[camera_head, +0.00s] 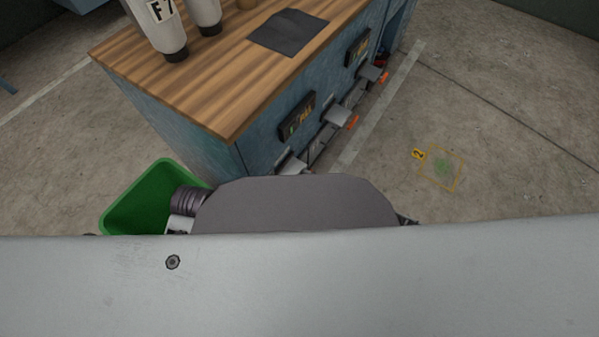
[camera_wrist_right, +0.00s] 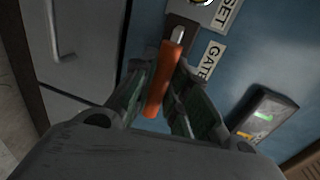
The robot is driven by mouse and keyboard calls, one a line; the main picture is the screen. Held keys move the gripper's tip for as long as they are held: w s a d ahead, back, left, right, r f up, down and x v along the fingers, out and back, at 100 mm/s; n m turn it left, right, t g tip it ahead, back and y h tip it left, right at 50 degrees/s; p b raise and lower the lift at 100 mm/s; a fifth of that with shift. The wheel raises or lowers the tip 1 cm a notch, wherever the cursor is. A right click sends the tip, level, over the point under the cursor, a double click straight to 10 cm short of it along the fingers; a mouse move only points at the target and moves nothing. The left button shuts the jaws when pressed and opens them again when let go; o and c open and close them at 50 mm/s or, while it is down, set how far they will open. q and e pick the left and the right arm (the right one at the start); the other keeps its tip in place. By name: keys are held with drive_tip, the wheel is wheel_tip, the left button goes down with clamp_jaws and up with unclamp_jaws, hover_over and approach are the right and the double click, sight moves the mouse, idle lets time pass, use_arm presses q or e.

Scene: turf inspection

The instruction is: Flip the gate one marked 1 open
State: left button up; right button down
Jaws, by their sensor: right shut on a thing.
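In the right wrist view an orange lever handle (camera_wrist_right: 165,80) stands out from a blue panel (camera_wrist_right: 150,22) on a short metal stem. A label reading GATE (camera_wrist_right: 211,62) is beside it; I cannot read a number on it. My right gripper (camera_wrist_right: 160,84) is shut on the orange handle, one finger on each side. In the head view the blue-sided bench (camera_head: 190,130) carries further orange handles (camera_head: 352,121) below grey brackets along its side. My own body hides the near part of that side and the right gripper there. My left gripper is not in view.
A green bin (camera_head: 150,195) stands by the bench's near end. Bottles (camera_head: 160,28) and a dark mat (camera_head: 288,32) are on the wooden top. A dark display box (camera_wrist_right: 264,115) is right of the lever. Floor on the right is open, with a yellow tag 2 (camera_head: 418,154).

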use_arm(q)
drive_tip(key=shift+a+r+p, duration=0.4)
use_arm(e)
drive_tip(key=shift+s+d+f, duration=0.15)
drive_tip(key=shift+s+d, duration=0.3)
drive_tip(key=shift+d, duration=0.15)
drive_tip(key=shift+s+d+f, duration=0.1)
drive_tip(key=shift+s+d, duration=0.3)
drive_tip(key=shift+d, duration=0.2)
drive_tip(key=c, duration=1.4)
unclamp_jaws()
drive_tip(key=shift+d+r, duration=0.1)
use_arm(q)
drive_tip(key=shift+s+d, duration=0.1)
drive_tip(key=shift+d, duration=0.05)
use_arm(e)
drive_tip(key=shift+v, duration=5.95)
